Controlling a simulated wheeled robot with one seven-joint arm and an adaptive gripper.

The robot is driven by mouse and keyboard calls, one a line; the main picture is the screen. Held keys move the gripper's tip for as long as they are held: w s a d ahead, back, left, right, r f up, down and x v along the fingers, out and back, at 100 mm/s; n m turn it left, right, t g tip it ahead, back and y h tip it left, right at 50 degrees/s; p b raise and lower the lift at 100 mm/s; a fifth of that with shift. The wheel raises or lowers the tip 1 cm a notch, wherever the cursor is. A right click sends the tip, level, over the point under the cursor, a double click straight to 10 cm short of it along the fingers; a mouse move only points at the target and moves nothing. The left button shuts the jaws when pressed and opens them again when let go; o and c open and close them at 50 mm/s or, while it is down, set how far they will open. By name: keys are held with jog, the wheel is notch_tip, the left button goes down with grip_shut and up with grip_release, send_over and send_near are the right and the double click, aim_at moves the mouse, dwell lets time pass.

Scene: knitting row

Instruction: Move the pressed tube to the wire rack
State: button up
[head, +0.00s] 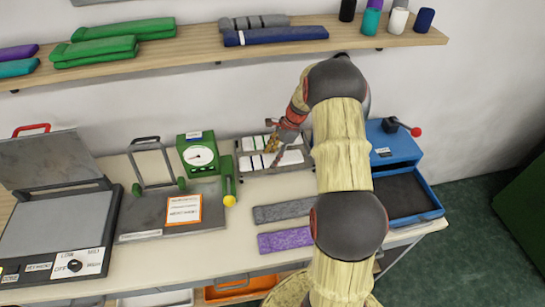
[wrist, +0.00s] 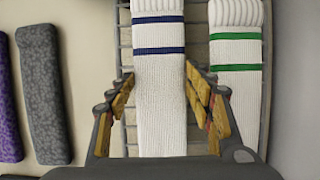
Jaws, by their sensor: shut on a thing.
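A white knitted tube with two dark blue stripes (wrist: 158,60) lies between the fingers of my gripper (wrist: 158,88) in the wrist view. My gripper is shut on its sides. The wire rack (wrist: 125,45) is directly beneath this tube; whether the tube touches it is unclear. A second white tube with green stripes (wrist: 236,50) lies on the rack beside it, to the right. In the head view my gripper (head: 271,147) is low over the rack (head: 240,173), with the dark-striped tube (head: 256,162) on the near side and the green-striped one (head: 255,143) behind.
A grey folded piece (head: 283,211) and a purple one (head: 286,240) lie on the table before the rack. A green dial gauge (head: 199,155) and a flat press (head: 55,215) stand left. A blue box with a tray (head: 402,170) stands right. A shelf (head: 200,45) runs above.

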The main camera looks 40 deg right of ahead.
jog(key=shift+f, duration=0.1)
jog(key=o, duration=0.9)
jog(key=shift+o, duration=0.2)
jog(key=p+v, duration=0.2)
jog(key=v, duration=1)
